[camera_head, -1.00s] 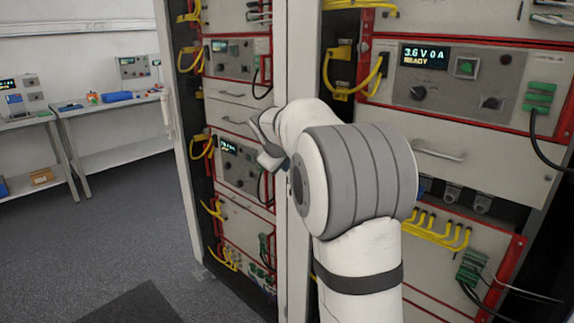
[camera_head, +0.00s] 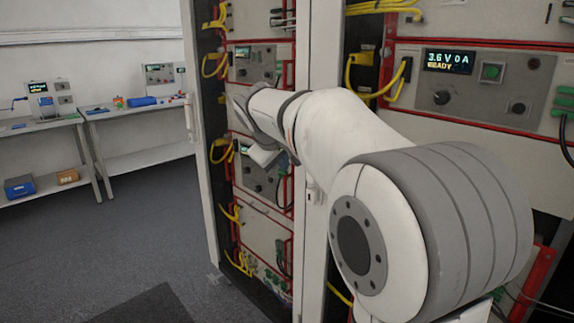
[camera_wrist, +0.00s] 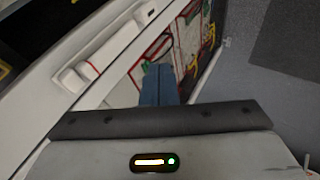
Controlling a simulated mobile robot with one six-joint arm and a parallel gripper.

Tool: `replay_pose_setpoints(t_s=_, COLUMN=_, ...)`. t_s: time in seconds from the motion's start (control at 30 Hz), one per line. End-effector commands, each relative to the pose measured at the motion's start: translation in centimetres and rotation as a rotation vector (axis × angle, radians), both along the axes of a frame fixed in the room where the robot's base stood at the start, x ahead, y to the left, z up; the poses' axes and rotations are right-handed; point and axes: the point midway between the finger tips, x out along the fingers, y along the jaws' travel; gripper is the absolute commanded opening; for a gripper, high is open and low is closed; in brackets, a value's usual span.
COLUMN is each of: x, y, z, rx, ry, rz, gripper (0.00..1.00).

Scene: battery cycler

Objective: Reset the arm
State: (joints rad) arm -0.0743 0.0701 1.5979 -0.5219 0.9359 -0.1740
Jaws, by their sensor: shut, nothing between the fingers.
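My arm is stretched out to the left in front of the battery cycler cabinets in the head view, with its big grey-banded joint close to the camera at the lower right. My gripper (camera_wrist: 158,72) shows in the wrist view as two blue fingers side by side, shut with nothing between them. In the head view its far end is small and partly hidden by the wrist, in front of the left cabinet (camera_head: 268,210).
The right cabinet's panel (camera_head: 480,85) reads 3.6 V 0 A, READY. A pale cabinet post (camera_head: 316,215) stands between the cabinets, close behind my arm. Yellow cables (camera_head: 375,80) stick out at the cabinet fronts. Workbenches (camera_head: 125,112) stand at the left, with open floor (camera_head: 100,240) before them.

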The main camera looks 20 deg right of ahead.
Motion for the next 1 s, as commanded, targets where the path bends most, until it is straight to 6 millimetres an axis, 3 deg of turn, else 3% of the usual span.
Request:
replay_pose_setpoints(t_s=0.3, x=-0.3, y=-0.1, z=-0.1, rx=0.005, ry=0.003, rz=-0.003, gripper=0.00)
replay_pose_setpoints(t_s=0.43, x=-2.9, y=0.0, z=-0.9, rx=0.054, ry=0.029, rz=-0.025, gripper=0.00)
replay_pose_setpoints(t_s=0.57, x=-8.9, y=0.5, z=-3.3, rx=0.168, ry=0.086, rz=-0.081, gripper=0.00)
replay_pose_setpoints(t_s=0.8, x=-22.1, y=2.4, z=-9.8, rx=0.410, ry=0.209, rz=-0.237, gripper=0.00)
replay_pose_setpoints(t_s=0.9, x=-26.2, y=3.1, z=-12.1, rx=0.482, ry=0.247, rz=-0.293, gripper=0.00)
replay_pose_setpoints(t_s=1.0, x=-29.0, y=3.7, z=-13.8, rx=0.529, ry=0.274, rz=-0.334, gripper=0.00)
